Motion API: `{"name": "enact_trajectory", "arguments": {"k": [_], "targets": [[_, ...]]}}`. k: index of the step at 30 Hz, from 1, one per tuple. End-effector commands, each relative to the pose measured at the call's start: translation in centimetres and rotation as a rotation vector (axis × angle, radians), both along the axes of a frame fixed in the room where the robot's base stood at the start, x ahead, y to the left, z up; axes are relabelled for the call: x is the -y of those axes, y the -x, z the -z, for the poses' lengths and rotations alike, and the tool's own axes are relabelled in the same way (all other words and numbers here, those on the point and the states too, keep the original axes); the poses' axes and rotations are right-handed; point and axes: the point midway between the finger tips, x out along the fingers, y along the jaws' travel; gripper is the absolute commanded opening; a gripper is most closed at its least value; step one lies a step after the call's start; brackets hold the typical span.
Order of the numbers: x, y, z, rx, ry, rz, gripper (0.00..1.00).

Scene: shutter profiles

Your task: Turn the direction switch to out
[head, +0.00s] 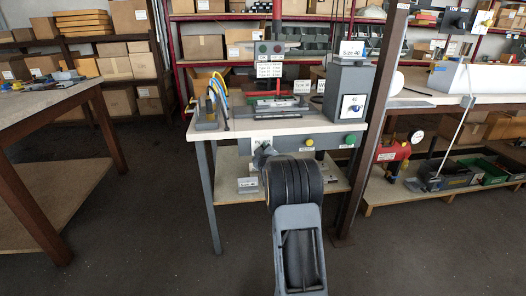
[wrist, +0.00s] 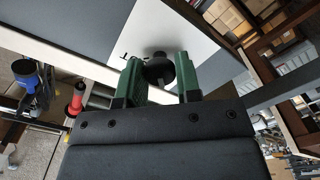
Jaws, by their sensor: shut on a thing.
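The direction switch shows in the wrist view as a round black knob (wrist: 158,66) on a white plate (wrist: 195,45). A small dark mark on the plate is beside the knob, too cropped to read. My gripper (wrist: 158,82) has its two green fingers on either side of the knob and is shut on it. In the head view my gripper (head: 262,152) is at the left part of the grey front panel (head: 285,142) under the bench top. My arm hides most of the switch there, so I cannot read which way it is turned.
A green button (head: 350,139) and another button (head: 309,143) are on the same panel, right of my gripper. The bench (head: 290,126) carries a machine and a grey box (head: 345,95). A brown post (head: 376,120) stands close on the right. Floor is clear to the left.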

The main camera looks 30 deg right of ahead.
Motion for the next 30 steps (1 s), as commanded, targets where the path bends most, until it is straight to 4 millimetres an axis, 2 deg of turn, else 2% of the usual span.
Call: {"name": "enact_trajectory", "arguments": {"k": [11, 30], "targets": [[0.01, -0.03, 0.25, 0.078, -0.159, 0.0, 0.08], [0.01, -0.05, 0.15, 0.341, -0.705, -0.001, 0.08]]}}
